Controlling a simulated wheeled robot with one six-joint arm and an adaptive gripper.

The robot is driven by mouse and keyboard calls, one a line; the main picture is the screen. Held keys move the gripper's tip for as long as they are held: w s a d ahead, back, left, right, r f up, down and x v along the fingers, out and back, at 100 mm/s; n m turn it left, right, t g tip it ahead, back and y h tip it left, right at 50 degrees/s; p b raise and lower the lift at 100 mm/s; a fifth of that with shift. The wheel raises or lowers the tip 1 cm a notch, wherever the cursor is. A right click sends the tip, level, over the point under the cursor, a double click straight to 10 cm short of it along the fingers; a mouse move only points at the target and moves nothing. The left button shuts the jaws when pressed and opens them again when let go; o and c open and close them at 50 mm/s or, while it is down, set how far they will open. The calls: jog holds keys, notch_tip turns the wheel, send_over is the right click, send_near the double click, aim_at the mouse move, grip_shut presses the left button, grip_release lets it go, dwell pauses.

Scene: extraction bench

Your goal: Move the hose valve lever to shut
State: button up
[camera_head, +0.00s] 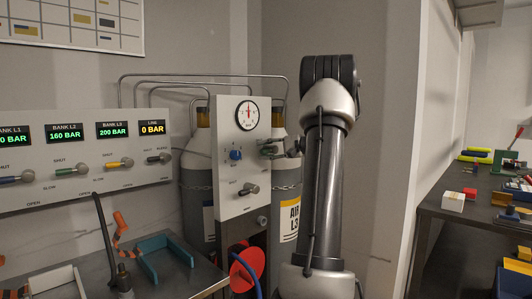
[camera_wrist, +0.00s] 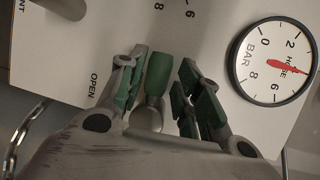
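The green lever (camera_wrist: 157,75) shows in the wrist view with its grip pointing to the picture's top and its metal base below. The word OPEN is printed to its left on the white panel. My gripper (camera_wrist: 160,88) is open, with one green-padded finger on each side of the lever. A narrow gap shows at the right finger; I cannot tell whether the left finger touches. In the head view my gripper (camera_head: 268,149) is at the right edge of the white panel (camera_head: 228,125), where the lever is mostly hidden. The hose gauge (camera_wrist: 272,62) has a red needle.
A blue knob (camera_head: 236,155) and a grey-black lever (camera_head: 250,189) sit on the same panel. Gas cylinders (camera_head: 196,165) with a chain stand behind it. A bank panel (camera_head: 85,160) with several levers is at the left. A workbench (camera_head: 450,210) holds items at the right.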

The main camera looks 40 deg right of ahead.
jog(key=shift+o, duration=0.8)
jog(key=shift+d, duration=0.15)
jog(key=shift+s, duration=0.2)
jog(key=v, duration=1.1)
jog(key=shift+s+d, duration=0.2)
jog(key=shift+s, duration=0.1)
